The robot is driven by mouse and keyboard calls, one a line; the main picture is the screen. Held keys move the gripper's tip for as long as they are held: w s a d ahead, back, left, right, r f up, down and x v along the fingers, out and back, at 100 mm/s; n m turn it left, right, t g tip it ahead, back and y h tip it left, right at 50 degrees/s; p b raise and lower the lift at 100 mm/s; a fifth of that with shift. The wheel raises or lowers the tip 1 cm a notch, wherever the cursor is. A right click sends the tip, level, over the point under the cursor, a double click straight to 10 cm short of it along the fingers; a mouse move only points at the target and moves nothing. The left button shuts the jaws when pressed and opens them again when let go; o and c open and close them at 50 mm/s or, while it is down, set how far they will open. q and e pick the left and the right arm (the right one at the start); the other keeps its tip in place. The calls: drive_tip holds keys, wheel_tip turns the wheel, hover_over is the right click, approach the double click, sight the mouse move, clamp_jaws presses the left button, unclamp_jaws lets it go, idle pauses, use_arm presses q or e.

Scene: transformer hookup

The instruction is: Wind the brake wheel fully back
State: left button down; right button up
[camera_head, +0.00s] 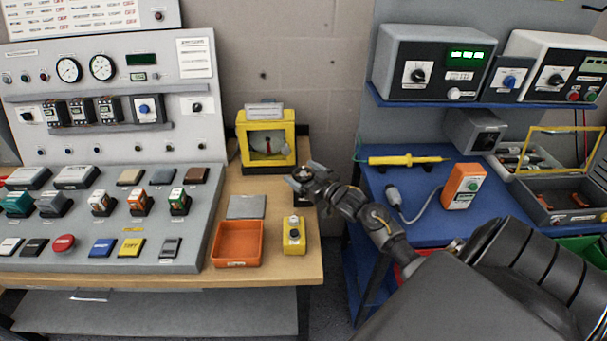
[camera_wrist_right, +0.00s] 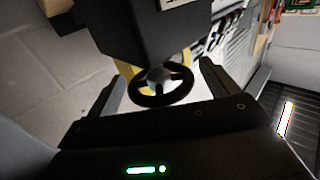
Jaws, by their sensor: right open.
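The brake wheel (camera_wrist_right: 160,88) is a black handwheel with a pale hub, seen in the right wrist view. It appears between the two spread fingers of my right gripper (camera_wrist_right: 160,84); I see no finger closed on its rim. In the head view my right gripper (camera_head: 303,180) is at the right edge of the wooden bench, just below and right of a yellow box (camera_head: 266,130) with a window. The gripper largely hides the wheel there. My left gripper is not in view.
An orange tray (camera_head: 238,243), a grey plate (camera_head: 246,206) and a yellow button box (camera_head: 293,236) are on the wooden bench. A control console (camera_head: 195,232) stands left. A blue trolley (camera_head: 375,180) on the right carries a yellow probe (camera_head: 405,160) and an orange meter (camera_head: 463,187).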

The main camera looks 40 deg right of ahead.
drive_tip(key=shift+s+f, duration=0.1)
drive_tip(key=shift+s, duration=0.35)
drive_tip(key=s+d+b, duration=0.1)
drive_tip(key=s, duration=0.9)
drive_tip(key=shift+b, duration=0.4)
drive_tip(key=shift+w+d, duration=0.1)
